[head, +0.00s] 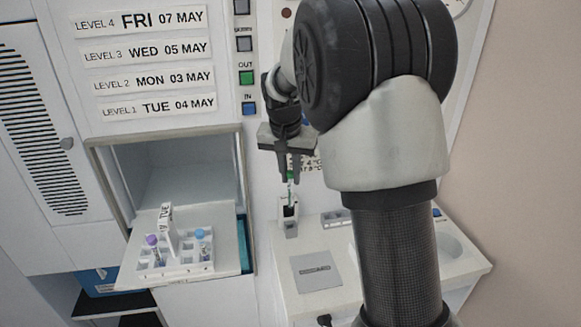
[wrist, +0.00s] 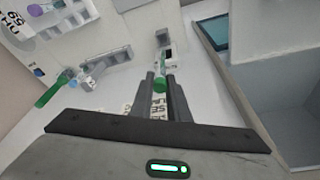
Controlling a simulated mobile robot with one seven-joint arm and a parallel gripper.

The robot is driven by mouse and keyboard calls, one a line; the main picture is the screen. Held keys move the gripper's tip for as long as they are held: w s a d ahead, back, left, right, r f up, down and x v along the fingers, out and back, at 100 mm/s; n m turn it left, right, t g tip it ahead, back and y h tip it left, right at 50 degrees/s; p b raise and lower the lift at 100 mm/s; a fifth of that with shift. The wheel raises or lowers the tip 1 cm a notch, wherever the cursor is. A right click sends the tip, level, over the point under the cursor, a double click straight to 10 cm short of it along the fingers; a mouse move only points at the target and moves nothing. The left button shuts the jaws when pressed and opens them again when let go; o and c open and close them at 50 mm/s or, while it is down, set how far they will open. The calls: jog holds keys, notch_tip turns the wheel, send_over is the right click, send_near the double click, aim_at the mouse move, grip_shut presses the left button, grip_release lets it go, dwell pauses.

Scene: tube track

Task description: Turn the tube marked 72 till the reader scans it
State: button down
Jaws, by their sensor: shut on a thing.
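My gripper (head: 290,180) points down in front of the white machine and is shut on a green-capped tube (head: 291,177). The green cap (wrist: 160,85) shows between the fingers in the wrist view. The tube looks upright, its lower end over or in the small reader (head: 289,212) with a dark slot; I cannot tell how deep it sits. The reader also shows in the wrist view (wrist: 166,48), just beyond the fingers. No number on the held tube is legible, and I see no clear scan signal.
A white rack (head: 150,268) with purple-capped (head: 152,240) and blue-capped (head: 201,234) tubes and a TUE tag stands on the open hatch at left. A flat grey plate (head: 316,271) lies on the counter.

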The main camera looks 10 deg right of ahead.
aim_at(291, 206)
jog(key=shift+f+m+b, duration=0.3)
jog(key=shift+f+m, duration=0.1)
jog(key=shift+f, duration=0.4)
jog(key=shift+f+b, duration=1.5)
jog(key=shift+f, duration=0.6)
jog(key=shift+f+b, duration=0.3)
jog(key=shift+f, duration=0.25)
jog(key=shift+f, duration=0.45)
jog(key=shift+r+p, duration=0.45)
jog(key=shift+r, duration=0.55)
jog(key=shift+f, duration=0.5)
jog(key=shift+f+b, duration=0.5)
jog(key=shift+b, duration=0.05)
jog(key=shift+f, duration=0.15)
dwell(0.4)
